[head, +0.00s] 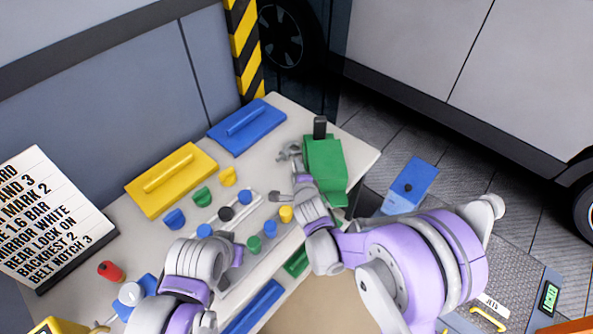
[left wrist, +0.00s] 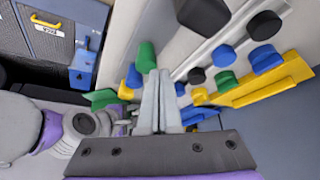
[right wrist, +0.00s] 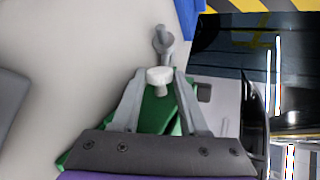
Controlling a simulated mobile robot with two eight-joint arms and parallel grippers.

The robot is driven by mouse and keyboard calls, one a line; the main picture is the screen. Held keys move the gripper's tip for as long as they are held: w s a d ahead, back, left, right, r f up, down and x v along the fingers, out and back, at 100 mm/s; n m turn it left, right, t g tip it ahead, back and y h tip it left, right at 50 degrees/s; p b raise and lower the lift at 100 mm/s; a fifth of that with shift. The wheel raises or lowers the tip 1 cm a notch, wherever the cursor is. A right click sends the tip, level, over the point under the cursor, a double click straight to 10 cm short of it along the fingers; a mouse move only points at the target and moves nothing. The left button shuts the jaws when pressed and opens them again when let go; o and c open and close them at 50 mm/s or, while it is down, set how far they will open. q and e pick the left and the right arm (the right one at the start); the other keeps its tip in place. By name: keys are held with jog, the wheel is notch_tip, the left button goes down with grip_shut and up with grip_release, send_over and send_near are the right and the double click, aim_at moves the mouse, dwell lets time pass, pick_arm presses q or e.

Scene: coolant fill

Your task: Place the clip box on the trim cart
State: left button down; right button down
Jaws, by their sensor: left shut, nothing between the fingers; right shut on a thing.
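My right gripper (head: 298,168) is at the left edge of a green box-shaped thing (head: 325,162) with a black upright piece, on the bench. In the right wrist view its fingers (right wrist: 160,76) close around a small white knob (right wrist: 159,82); green shows behind. A grey metal fitting (right wrist: 163,42) lies just beyond. My left gripper (head: 238,256) is shut and empty near the rail of coloured knobs; its fingers also show in the left wrist view (left wrist: 158,95). A blue box (head: 412,185) with a dark spot stands right of the bench. No clip box or trim cart is clearly identifiable.
A yellow tray (head: 152,195) and a blue tray (head: 232,140) lie along the wall side of the bench (head: 357,150). Several coloured knobs sit around the rail. A lettered board (head: 50,215) stands at left. A striped post (head: 245,50) rises behind; a car body (head: 430,50) is at right.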

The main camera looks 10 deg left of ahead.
jog(key=shift+s+f, duration=0.1)
jog(key=shift+f, duration=0.45)
jog(key=shift+d, duration=0.1)
jog(key=shift+c, duration=1.8)
grip_release()
jog(key=v, duration=1)
jog(key=shift+s+d+r, duration=0.15)
jog(key=shift+s+r, duration=0.1)
jog(key=shift+r, duration=0.15)
jog(key=s+d+r+n+g+h, duration=0.1)
jog(key=s+d+n+g+h, duration=0.1)
jog(key=s+d+n, duration=0.5)
jog(key=s+d+r+n+g+h, duration=0.1)
jog(key=s+d+n+g+h, duration=0.15)
jog(key=d, duration=0.85)
jog(key=s+d+n+g, duration=0.2)
jog(key=s+n, duration=0.4)
jog(key=s, duration=0.3)
jog(key=shift+d+f, duration=0.2)
jog(key=shift+d, duration=0.7)
